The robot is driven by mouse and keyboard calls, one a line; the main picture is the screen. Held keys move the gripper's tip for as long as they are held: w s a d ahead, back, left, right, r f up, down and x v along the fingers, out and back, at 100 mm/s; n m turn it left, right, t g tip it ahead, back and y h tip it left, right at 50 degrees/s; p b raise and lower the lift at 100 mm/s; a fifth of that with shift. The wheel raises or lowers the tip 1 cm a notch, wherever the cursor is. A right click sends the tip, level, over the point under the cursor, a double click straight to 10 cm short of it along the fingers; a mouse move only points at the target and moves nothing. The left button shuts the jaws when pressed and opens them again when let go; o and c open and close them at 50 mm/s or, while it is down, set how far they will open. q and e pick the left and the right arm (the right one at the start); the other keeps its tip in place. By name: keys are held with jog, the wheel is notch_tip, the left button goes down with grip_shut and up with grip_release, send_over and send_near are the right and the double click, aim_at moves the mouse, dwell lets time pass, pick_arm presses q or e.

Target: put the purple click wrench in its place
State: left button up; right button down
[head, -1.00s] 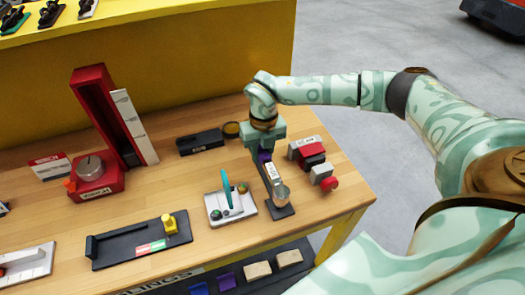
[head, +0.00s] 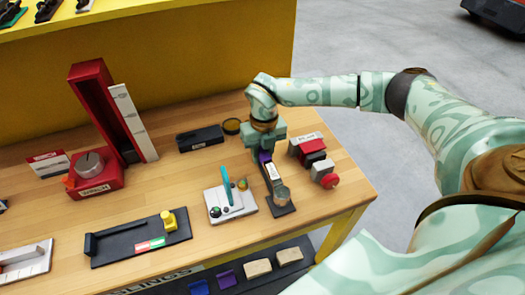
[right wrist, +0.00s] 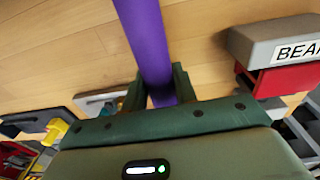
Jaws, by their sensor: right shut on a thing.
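The purple click wrench (right wrist: 147,40) shows in the right wrist view as a thick purple shaft running up from between my fingers. In the head view only a short purple piece (head: 264,157) shows under the gripper. My right gripper (head: 264,150) is shut on it; its fingers also show in the right wrist view (right wrist: 160,92). Directly in front of the gripper lies a narrow black holder (head: 284,210) with a white label and a round metallic part (head: 281,194). The gripper hides the wrench's far end, and I cannot tell whether the wrench rests in the holder. My left gripper is out of view.
Right of the holder is a red and grey block (head: 313,152) with a red knob. To its left stands a white tray (head: 238,208) with a teal upright piece. A black box (head: 200,138) lies behind left. Bare wood (head: 165,190) separates the left-hand fixtures. The table's right edge is near.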

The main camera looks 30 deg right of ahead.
jog(key=shift+f, duration=0.3)
jog(key=c, duration=1)
grip_release()
jog(key=shift+c, duration=0.2)
jog(key=shift+r, duration=0.1)
notch_tip(320, 180, up, 16)
jog(key=p, duration=0.2)
jog(key=shift+w+d, duration=0.3)
jog(key=shift+d, duration=0.1)
